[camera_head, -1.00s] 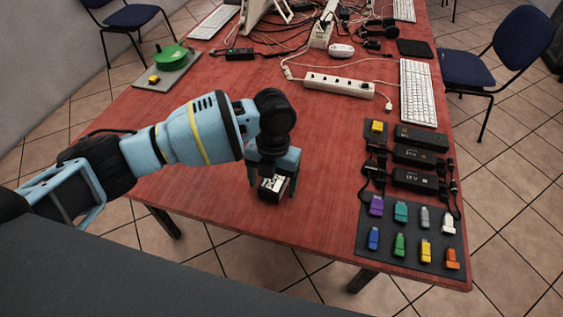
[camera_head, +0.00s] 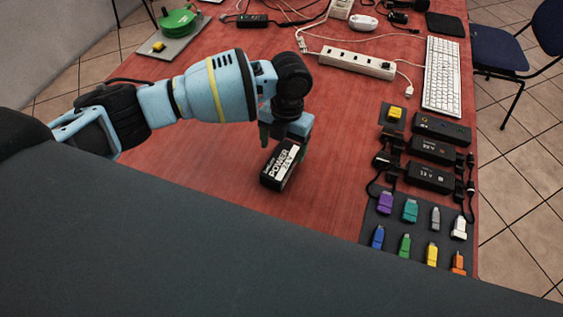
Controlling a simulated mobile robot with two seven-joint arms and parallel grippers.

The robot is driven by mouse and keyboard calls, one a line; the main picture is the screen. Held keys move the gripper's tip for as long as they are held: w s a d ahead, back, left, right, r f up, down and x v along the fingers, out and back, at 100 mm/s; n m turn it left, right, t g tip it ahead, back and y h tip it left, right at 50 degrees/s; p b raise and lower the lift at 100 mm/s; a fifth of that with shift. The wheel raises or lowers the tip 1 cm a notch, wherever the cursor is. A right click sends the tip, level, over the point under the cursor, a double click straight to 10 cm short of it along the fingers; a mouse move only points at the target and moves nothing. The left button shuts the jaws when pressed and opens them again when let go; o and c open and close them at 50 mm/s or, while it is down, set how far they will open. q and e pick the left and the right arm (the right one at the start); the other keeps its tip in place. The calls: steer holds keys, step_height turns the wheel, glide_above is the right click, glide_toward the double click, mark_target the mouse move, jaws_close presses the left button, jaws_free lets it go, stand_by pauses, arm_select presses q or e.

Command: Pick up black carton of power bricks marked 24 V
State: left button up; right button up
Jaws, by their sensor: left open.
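The black carton (camera_head: 283,166) has a white label reading POWER and what looks like 24 V. It appears to rest on the red table near the front edge, turned at an angle. My left gripper (camera_head: 285,139) is open and points down over the carton's far end. One finger shows left of the carton and one at its right far side. I cannot tell whether they touch it. The wrist hides the space just behind the carton. My right gripper is not in view.
A white power strip (camera_head: 357,63) and keyboard (camera_head: 442,77) are behind. A green reel (camera_head: 178,22) stands at the back left. Bare table surrounds the carton.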

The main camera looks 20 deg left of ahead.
mark_target(281, 159)
arm_select(q)
steer(key=shift+s+f, duration=0.1)
steer(key=shift+f, duration=0.1)
steer(key=shift+s+f, duration=0.25)
steer(key=shift+f, duration=0.95)
steer(key=shift+s+f, duration=0.2)
steer(key=shift+f, duration=0.95)
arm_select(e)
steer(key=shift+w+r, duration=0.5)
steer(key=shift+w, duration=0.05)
arm_select(q)
steer(key=shift+c, duration=0.2)
steer(key=shift+c, duration=1.2)
steer(key=c, duration=1)
steer(key=shift+r, duration=0.1)
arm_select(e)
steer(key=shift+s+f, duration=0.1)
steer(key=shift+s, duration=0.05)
arm_select(q)
steer(key=shift+r, duration=0.1)
